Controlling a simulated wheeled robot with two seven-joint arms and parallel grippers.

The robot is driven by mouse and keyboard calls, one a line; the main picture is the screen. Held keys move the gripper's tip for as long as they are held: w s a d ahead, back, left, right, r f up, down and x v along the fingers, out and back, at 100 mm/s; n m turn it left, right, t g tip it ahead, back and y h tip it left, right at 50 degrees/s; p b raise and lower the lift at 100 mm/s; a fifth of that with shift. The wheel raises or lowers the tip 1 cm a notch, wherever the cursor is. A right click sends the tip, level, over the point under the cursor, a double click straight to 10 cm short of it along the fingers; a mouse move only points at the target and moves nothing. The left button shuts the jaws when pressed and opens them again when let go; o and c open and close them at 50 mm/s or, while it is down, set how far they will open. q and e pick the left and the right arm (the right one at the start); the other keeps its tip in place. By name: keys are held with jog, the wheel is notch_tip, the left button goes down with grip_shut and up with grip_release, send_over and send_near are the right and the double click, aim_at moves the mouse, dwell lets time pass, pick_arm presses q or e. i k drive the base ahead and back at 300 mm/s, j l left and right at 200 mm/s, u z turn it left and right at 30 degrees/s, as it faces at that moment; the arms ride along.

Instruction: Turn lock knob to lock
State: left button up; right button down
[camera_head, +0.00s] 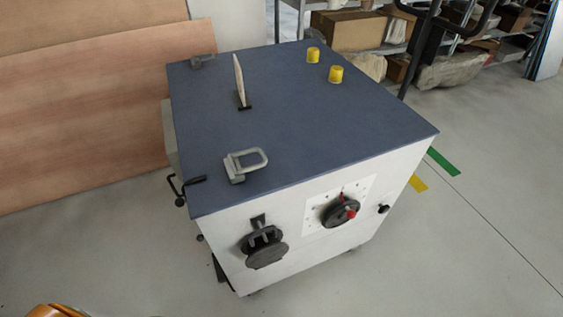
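A white cabinet (300,240) with a dark blue top (300,120) stands in the middle of the head view. On its front face, a round black knob with a red grip (341,213) sits on a white dial plate (366,187) with marks around it. A small black knob (384,209) sticks out to the right of the plate. A larger dark round fitting (265,248) with a bracket is on the left of the same face. No label shows which is the lock knob. Neither of my grippers is in view.
On the top are a metal clamp (245,165), an upright thin plate (240,80) and two yellow caps (336,74). A black crank handle (187,188) juts from the left side. Wooden panels (90,120) stand behind left; shelves are behind right. Floor in front is clear.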

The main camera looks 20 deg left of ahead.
aim_at(382, 209)
jog(key=i+l, duration=0.1)
jog(key=l, duration=0.4)
jog(key=i+l, duration=0.15)
jog(key=l, duration=0.35)
jog(key=i+l+u, duration=0.1)
jog(key=l, duration=0.4)
jog(key=i+l, duration=0.1)
jog(key=l, duration=0.4)
jog(key=i+l+u, duration=0.1)
jog(key=l, duration=0.4)
jog(key=i+l, duration=0.1)
jog(key=l, duration=0.4)
